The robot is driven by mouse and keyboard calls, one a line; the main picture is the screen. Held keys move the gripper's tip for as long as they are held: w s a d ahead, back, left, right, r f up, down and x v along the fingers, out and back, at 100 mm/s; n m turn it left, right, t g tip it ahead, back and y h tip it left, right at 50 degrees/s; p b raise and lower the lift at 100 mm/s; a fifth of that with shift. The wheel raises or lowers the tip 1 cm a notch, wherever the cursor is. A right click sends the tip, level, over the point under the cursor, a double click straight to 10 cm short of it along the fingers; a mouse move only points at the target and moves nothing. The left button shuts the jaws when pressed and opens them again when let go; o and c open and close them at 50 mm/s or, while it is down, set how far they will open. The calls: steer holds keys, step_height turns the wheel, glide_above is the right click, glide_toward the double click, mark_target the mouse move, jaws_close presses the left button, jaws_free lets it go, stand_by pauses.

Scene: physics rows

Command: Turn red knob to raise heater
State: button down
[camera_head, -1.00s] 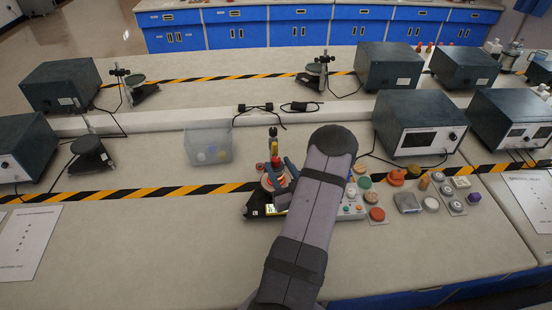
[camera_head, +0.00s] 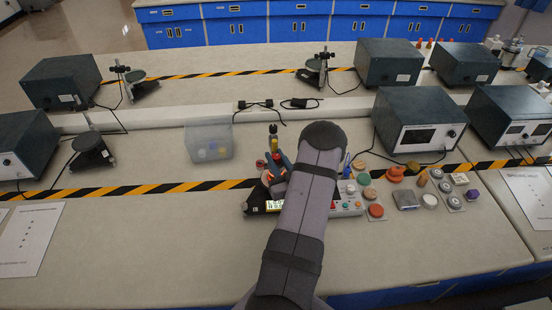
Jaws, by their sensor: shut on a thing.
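A small instrument with a yellow-and-black upright part (camera_head: 273,142) and a black base (camera_head: 257,203) stands at the middle of the bench. Its lit display (camera_head: 273,207) shows near the base, too small to read. My gripper (camera_head: 279,170) is partly visible at the left of my arm, its blue-grey fingers among red and orange parts of the instrument. It is shut on a red part (camera_head: 267,178), which I take to be the red knob. My arm hides the right side of the gripper and the middle of the instrument. I cannot make out the heater.
A clear plastic bin (camera_head: 209,140) stands left of the instrument. To the right are a panel with buttons (camera_head: 347,207), an orange-red disc (camera_head: 376,211) and several small parts. Grey power boxes (camera_head: 420,122) stand behind.

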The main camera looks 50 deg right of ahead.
steer(key=c, duration=2.5)
jaws_free()
steer(key=shift+y+b, duration=0.3)
steer(key=shift+c, duration=0.2)
steer(key=shift+d+f+n+t+y+b, duration=0.15)
steer(key=shift+n+t+y+b, duration=0.3)
steer(key=shift+n+b, duration=0.25)
steer(key=n+t+y+b, duration=0.1)
steer(key=n+y+b, duration=0.1)
steer(key=y+b, duration=0.1)
steer(key=shift+f+n+y+b, duration=0.1)
steer(key=shift+n+y+b, duration=0.3)
steer(key=shift+y, duration=0.45)
steer(key=n+y+b, duration=0.3)
steer(key=y, duration=0.1)
steer(key=shift+y, duration=0.4)
steer(key=shift+r+n+y+b, duration=0.2)
steer(key=shift+n+y+b, duration=0.1)
steer(key=shift+y+b, duration=0.15)
steer(key=shift+r, duration=0.1)
steer(key=o, duration=1.1)
steer(key=shift+c, duration=0.2)
